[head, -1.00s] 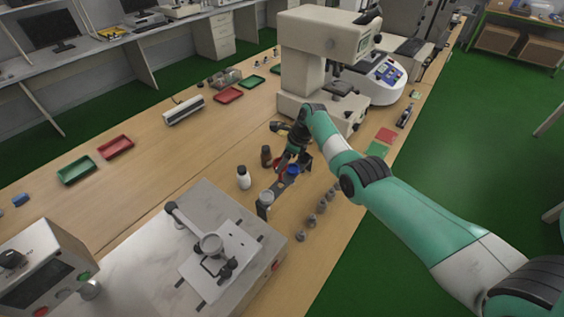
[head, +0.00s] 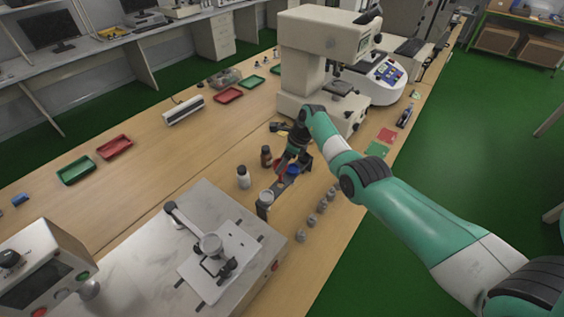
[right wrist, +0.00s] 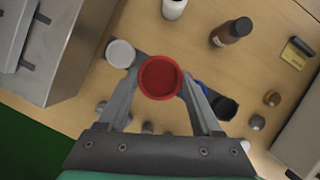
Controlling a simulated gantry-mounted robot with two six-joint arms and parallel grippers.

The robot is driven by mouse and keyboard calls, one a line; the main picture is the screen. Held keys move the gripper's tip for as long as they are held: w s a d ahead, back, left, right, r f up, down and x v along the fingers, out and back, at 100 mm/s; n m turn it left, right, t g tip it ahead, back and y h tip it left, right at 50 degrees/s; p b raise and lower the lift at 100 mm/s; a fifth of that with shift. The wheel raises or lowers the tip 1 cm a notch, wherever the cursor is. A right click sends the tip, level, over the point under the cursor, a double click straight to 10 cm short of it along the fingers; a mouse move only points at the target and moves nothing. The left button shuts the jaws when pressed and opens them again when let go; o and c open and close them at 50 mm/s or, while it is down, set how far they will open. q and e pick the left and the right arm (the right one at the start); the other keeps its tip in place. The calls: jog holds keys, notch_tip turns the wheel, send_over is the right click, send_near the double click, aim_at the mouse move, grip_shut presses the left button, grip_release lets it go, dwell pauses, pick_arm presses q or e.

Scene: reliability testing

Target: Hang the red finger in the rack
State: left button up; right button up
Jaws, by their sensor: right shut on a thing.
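The red finger (right wrist: 160,77) is a round red cup-like piece, seen end-on in the right wrist view. My right gripper (right wrist: 158,84) is shut on it, with one finger on each side. In the head view the right gripper (head: 284,165) is low over the bench beside the dark rack (head: 279,186), and the red piece is mostly hidden. The rack carries a grey finger (right wrist: 120,53), a blue finger (right wrist: 200,86) and a black one (right wrist: 225,107). The red finger appears above the rack between grey and blue; its contact with the rack cannot be told. My left gripper is not in view.
A white bottle (head: 243,177) and a brown bottle (head: 266,156) stand left of the rack. Several small metal weights (head: 312,221) line its right.

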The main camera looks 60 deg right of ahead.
jog(key=shift+f+b, duration=1.4)
jog(key=shift+f, duration=0.55)
jog(key=shift+f, duration=0.15)
jog(key=shift+f+b, duration=1.5)
jog(key=shift+f, duration=0.05)
jog(key=shift+f+b, duration=0.55)
jog(key=shift+f, duration=0.15)
jog(key=o, duration=1.5)
